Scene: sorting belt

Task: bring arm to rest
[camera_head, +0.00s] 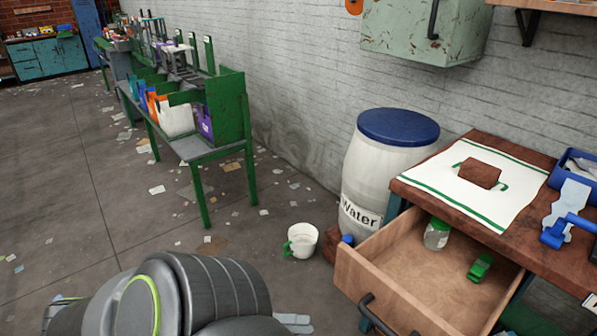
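My arm's large grey link with a bright green ring fills the bottom of the head view left of centre. A small part of what looks like my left gripper (294,323) shows at the bottom edge, just right of that link. Most of it is hidden or cut off, so I cannot tell whether it is open or shut. I see nothing held in the part that shows. My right gripper is not in view.
A wooden drawer (388,300) stands open at right, holding a jar (437,234) and a green object (480,267). A white mug (301,240) sits on the floor near a water barrel (375,180). A green sorting rack (229,108) stands along the wall.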

